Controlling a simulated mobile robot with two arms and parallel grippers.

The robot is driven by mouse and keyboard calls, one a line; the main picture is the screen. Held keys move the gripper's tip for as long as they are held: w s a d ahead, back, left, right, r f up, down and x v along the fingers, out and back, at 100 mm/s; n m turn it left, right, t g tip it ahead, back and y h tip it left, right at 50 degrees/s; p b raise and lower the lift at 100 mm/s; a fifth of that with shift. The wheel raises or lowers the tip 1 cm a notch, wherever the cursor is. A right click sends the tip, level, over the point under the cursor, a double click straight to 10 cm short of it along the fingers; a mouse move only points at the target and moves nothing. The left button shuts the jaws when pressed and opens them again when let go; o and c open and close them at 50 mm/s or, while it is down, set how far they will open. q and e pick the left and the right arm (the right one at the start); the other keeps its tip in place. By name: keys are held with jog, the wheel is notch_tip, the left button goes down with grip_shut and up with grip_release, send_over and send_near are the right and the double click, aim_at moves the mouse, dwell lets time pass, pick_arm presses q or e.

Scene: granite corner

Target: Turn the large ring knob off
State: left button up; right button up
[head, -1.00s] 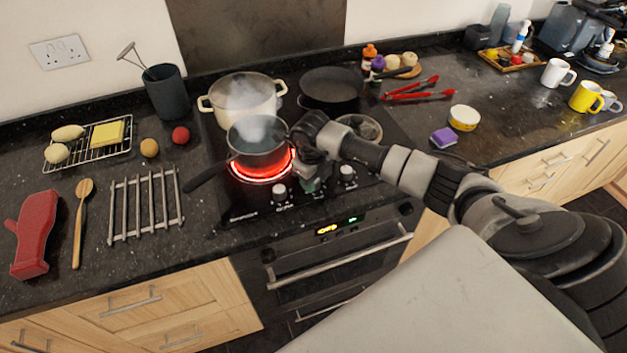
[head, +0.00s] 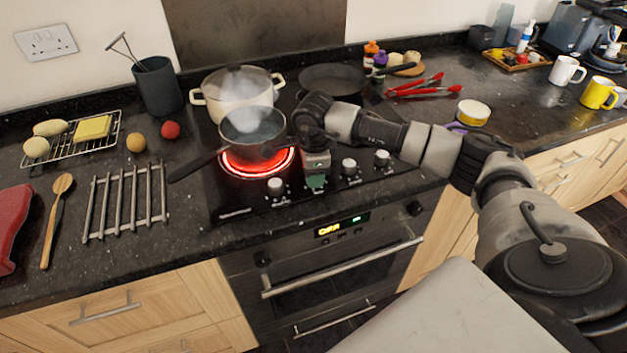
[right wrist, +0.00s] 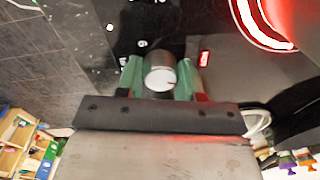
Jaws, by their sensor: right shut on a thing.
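The black hob (head: 330,197) has a row of silver knobs along its front. The knob at the left end (head: 276,186) and two to the right (head: 350,167) (head: 382,158) stand clear. My right gripper (head: 316,180) is over the second knob from the left and hides it in the head view. In the right wrist view, its green fingers (right wrist: 160,80) are shut on that silver knob (right wrist: 160,73). The large ring (head: 240,169) glows red under a steaming saucepan (head: 254,140); the glow also shows in the right wrist view (right wrist: 262,22). The knob labels are unreadable. My left gripper is out of view.
The saucepan's dark handle (head: 192,165) sticks out to the left. A cream pot (head: 238,98) and a frying pan (head: 333,80) stand at the back of the hob. A metal trivet (head: 126,200) lies left of the hob. The oven handle (head: 342,268) runs below.

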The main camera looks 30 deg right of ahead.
jog(key=shift+n+b, duration=1.5)
jog(key=shift+n, duration=0.7)
jog(key=o, duration=0.9)
jog(key=shift+o, duration=0.2)
jog(key=shift+r, duration=0.15)
notch_tip(320, 180, up, 11)
jog(key=b, duration=0.1)
jog(key=shift+s+f, duration=0.2)
